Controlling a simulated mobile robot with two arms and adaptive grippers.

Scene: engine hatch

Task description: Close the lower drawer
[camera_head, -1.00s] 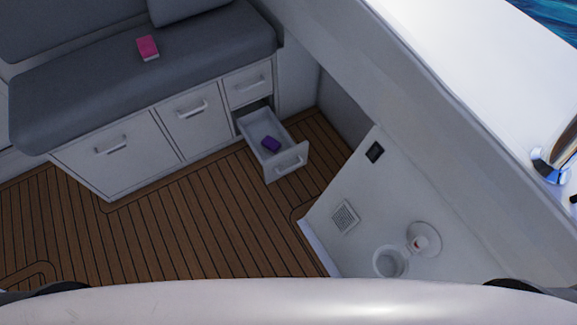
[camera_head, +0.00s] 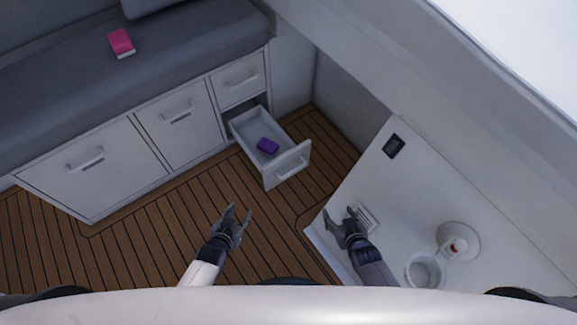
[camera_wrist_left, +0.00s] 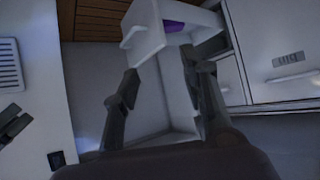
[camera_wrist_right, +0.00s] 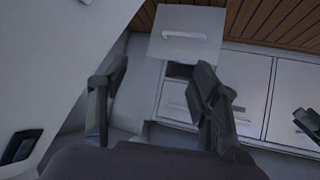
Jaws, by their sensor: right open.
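The lower drawer (camera_head: 289,167) is pulled out of the white cabinet, with a bar handle on its front and a purple object (camera_head: 268,146) inside. The closed upper drawer (camera_head: 240,80) is above it. My left gripper (camera_head: 239,210) is open and empty, in front of and left of the drawer. My right gripper (camera_head: 339,212) is open and empty, to the right and nearer me. Neither touches the drawer. The drawer also shows between and beyond the left fingers in the left wrist view (camera_wrist_left: 148,38), and its front shows in the right wrist view (camera_wrist_right: 186,32).
A white counter (camera_head: 400,200) with a cup (camera_head: 425,270) and a round fixture (camera_head: 458,242) is at the right, close to my right gripper. Wooden floor (camera_head: 150,235) is clear before the cabinet. A pink book (camera_head: 121,43) lies on the grey seat (camera_head: 190,50).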

